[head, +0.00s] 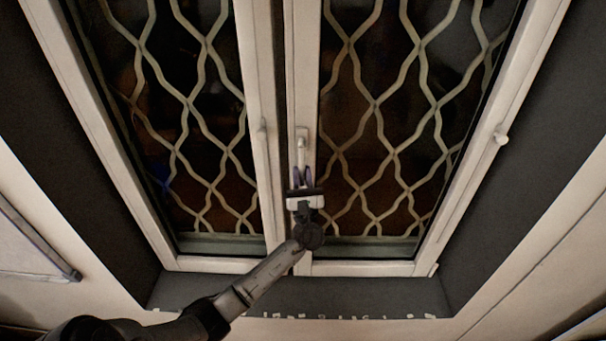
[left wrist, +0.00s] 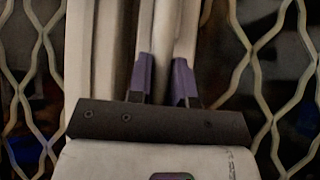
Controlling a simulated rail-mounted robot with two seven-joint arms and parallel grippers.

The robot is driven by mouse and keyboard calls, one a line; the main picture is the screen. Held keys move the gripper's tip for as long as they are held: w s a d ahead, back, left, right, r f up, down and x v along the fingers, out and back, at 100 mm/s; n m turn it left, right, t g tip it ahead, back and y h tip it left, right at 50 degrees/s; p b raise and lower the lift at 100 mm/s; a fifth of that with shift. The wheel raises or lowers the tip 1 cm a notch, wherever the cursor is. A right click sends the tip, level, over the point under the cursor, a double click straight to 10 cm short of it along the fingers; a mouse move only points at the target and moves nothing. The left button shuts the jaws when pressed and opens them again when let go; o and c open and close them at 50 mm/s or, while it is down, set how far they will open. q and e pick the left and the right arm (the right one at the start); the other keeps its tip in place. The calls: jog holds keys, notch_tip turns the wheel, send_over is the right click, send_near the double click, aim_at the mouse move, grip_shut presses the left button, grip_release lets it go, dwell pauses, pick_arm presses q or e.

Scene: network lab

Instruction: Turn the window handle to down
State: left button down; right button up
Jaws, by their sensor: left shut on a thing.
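The pale window handle (head: 302,142) is on the middle frame between the two window panes. In the head view it lies in line with the upright frame, its lower part hidden by my gripper. My left gripper (head: 301,177) comes up from below, with its purple fingers on either side of the handle. In the left wrist view the left gripper (left wrist: 162,82) is shut on the handle (left wrist: 164,38), which runs upright between the fingers. My right gripper is in neither view.
Wavy metal grilles (head: 375,105) stand behind the glass on both sides. A small knob (head: 501,136) sticks out on the right frame. A pale ledge with small light pieces (head: 335,316) lies below the window. Dark wall surrounds (head: 75,150) flank the window.

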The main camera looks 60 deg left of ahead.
pick_arm(q)
jog(key=c, duration=1.1)
grip_release()
jog(key=shift+s+a, duration=0.2)
jog(key=shift+w+d, duration=0.1)
jog(key=b+v, duration=0.4)
jog(key=v, duration=0.9)
jog(key=shift+d+f, duration=0.2)
jog(key=shift+f, duration=0.15)
